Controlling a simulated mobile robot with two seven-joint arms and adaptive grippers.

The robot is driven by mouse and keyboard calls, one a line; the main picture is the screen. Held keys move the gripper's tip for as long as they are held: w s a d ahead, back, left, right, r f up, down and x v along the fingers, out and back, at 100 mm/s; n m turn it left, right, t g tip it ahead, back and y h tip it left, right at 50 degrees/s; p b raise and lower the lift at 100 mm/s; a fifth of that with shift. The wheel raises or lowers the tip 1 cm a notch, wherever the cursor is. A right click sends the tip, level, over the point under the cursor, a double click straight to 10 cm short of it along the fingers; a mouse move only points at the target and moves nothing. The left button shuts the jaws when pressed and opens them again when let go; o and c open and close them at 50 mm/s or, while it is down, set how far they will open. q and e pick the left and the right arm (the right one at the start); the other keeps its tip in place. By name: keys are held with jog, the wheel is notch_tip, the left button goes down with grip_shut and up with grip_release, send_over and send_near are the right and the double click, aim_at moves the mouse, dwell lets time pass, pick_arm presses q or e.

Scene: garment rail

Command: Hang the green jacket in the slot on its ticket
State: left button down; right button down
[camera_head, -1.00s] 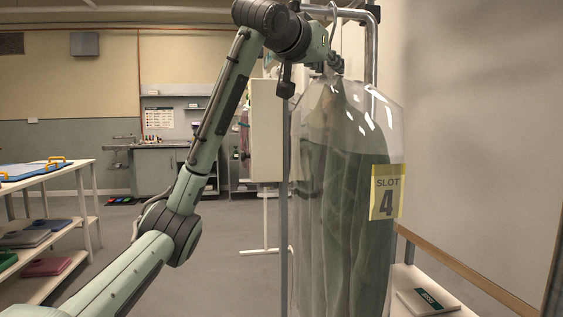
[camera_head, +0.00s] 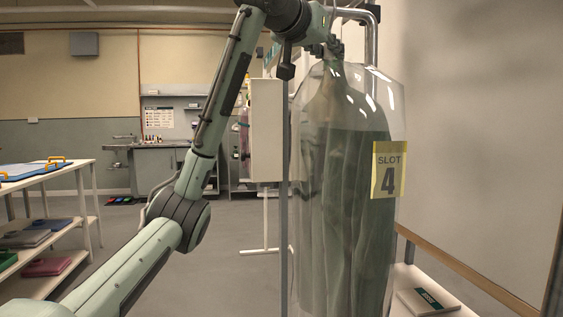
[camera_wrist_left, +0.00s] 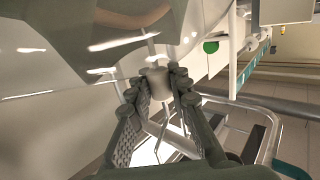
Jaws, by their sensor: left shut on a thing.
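The green jacket (camera_head: 345,190) hangs upright in a clear garment bag, with a yellow ticket (camera_head: 389,170) reading "SLOT 4" on the bag's right side. My left gripper (camera_head: 333,48) is above the bag's shoulders, shut on the hanger's neck. In the left wrist view my left gripper (camera_wrist_left: 158,80) has its fingers on a pale cylindrical piece (camera_wrist_left: 158,82) of the hanger, with the clear bag beyond. The metal garment rail (camera_head: 373,40) shows behind the bag at the top; its slots cannot be made out. My right gripper is out of view.
A white panel (camera_head: 266,130) stands behind the bag. A shelved bench (camera_head: 45,177) is at left. Open floor (camera_head: 235,240) lies between.

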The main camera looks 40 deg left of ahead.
pick_arm(q)
jog(key=shift+s+r, duration=0.1)
jog(key=shift+r, duration=0.15)
jog(key=shift+s+d+b, duration=0.2)
jog(key=shift+s+d, duration=1.05)
jog(key=shift+d, duration=0.15)
jog(key=shift+s+d+b, duration=0.15)
jog(key=shift+s+d, duration=1.05)
jog(key=shift+d, duration=0.2)
